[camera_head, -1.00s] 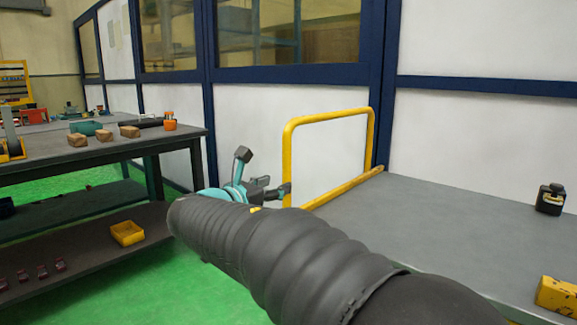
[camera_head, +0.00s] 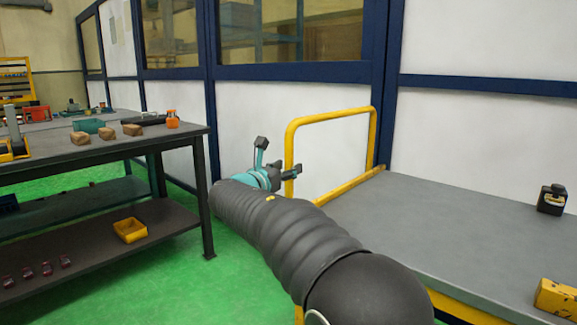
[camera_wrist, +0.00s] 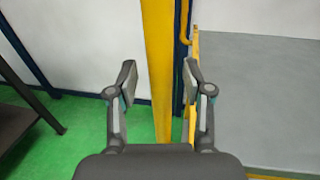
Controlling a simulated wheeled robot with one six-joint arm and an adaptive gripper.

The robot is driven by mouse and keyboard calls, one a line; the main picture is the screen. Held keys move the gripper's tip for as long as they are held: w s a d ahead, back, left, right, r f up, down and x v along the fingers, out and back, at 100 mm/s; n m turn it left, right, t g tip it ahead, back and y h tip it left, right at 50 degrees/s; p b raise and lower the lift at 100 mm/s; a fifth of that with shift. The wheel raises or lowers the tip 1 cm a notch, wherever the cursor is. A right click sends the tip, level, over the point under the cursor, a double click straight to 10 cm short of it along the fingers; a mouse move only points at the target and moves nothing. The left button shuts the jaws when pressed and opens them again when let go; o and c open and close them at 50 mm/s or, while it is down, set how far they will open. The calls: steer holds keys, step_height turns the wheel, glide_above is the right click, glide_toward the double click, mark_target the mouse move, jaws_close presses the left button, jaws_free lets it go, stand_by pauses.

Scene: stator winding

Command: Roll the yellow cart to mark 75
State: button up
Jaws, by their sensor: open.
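The yellow cart has a grey flat top (camera_head: 445,225) at the right of the head view. Its yellow tubular handle (camera_head: 290,140) stands upright at the far left end. My gripper (camera_head: 287,171) is at the left post of this handle, partly hidden behind my own dark arm. In the wrist view my gripper (camera_wrist: 160,80) is open, with a finger on each side of the yellow handle post (camera_wrist: 159,65). The post shows between the fingers with gaps on both sides; I cannot tell its depth. Mark 75 is not visible.
A dark workbench (camera_head: 95,155) with wooden blocks stands at the left; its lower shelf holds a yellow bin (camera_head: 130,230). Green floor (camera_head: 180,280) lies open between bench and cart. A black device (camera_head: 552,199) and yellow block (camera_head: 556,299) are on the cart top. A white-panelled partition (camera_head: 260,125) stands behind.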

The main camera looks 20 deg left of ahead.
steer(key=shift+w+d, duration=0.2)
steer(key=shift+w, duration=0.55)
jaws_close()
steer(key=shift+s, duration=0.1)
